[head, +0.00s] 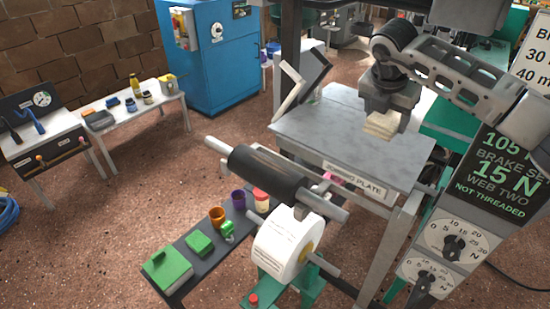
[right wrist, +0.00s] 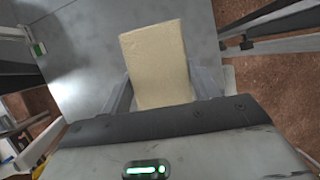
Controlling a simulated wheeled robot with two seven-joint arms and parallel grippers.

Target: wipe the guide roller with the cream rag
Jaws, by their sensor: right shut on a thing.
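The guide roller (head: 268,173) is a dark cylinder on a pale grey shaft, in front of the joining plate in the head view. Brownish streaks show along its top. My right gripper (head: 384,122) is shut on the cream rag (head: 380,126) and holds it over the right part of the joining plate, apart from the roller. In the right wrist view the rag (right wrist: 156,62) is a folded cream block between the two fingers. My left gripper is not in view.
The grey joining plate (head: 330,135) lies behind the roller. A white paper roll (head: 285,248) sits below it. A low dark bench (head: 190,262) holds green items and several cups. A dial panel (head: 450,245) stands at right. A blue cabinet (head: 215,60) is at the back.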

